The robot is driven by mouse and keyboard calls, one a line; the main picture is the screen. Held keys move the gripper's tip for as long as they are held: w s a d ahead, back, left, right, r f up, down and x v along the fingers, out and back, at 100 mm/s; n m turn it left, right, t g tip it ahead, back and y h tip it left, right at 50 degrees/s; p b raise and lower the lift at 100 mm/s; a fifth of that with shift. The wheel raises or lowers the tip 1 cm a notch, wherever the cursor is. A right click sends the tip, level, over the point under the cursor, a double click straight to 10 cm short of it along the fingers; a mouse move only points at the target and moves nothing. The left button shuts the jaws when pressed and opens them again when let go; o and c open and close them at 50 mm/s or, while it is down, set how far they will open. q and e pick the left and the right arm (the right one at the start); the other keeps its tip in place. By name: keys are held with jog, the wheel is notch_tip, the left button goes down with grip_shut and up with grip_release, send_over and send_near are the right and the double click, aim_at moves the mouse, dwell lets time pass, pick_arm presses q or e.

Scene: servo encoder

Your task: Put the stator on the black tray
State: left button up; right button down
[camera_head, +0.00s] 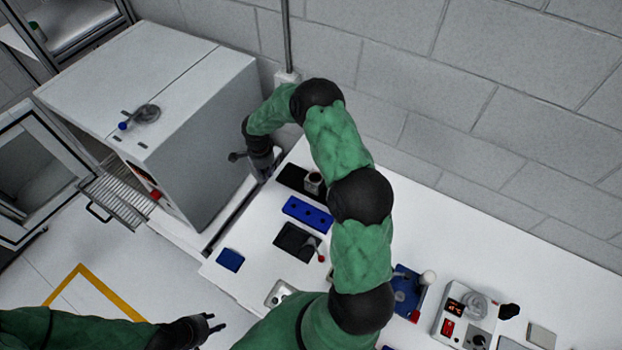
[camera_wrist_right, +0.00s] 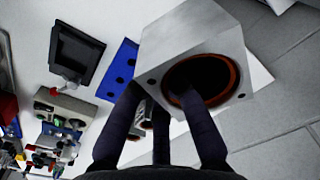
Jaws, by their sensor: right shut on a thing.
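The stator (camera_wrist_right: 185,42) is a silver square block with a round dark bore and a copper-orange ring. My right gripper (camera_wrist_right: 158,92) is shut on its wall, one finger inside the bore and the other outside. In the head view my right gripper (camera_head: 258,165) is at the table's far left end by the wall; I cannot make out the stator there. A square, rimmed black tray (camera_head: 292,240) lies on the table and shows in the wrist view (camera_wrist_right: 75,55), apart from the stator. My left gripper (camera_head: 217,322) is open and empty, low in the head view.
A long black piece (camera_head: 288,175) near the wall bears a grey round-topped part (camera_head: 315,183). A blue plate with holes (camera_head: 308,213) lies between it and the square tray. A red-tipped lever stands by the tray. A large white cabinet (camera_head: 170,100) stands left.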

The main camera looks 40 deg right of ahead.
jog(key=d+f, duration=0.3)
jog(key=d, duration=0.1)
jog(key=s+d+f, duration=0.1)
jog(key=d+f, duration=0.2)
jog(key=d, duration=0.1)
jog(key=d+f, duration=0.2)
jog(key=d, duration=0.2)
jog(key=shift+s+d+f, duration=0.15)
jog(key=shift+s+f, duration=0.25)
jog(key=shift+s+d+f, duration=0.1)
jog(key=shift+d+f, duration=0.1)
jog(key=shift+f, duration=0.1)
notch_tip(320, 180, down, 3)
jog(key=shift+d+f+b, duration=0.1)
jog(key=shift+b, duration=0.25)
jog(key=c, duration=1.6)
grip_release()
jog(key=shift+s, duration=0.1)
jog(key=o, duration=0.6)
jog(key=shift+o, duration=0.2)
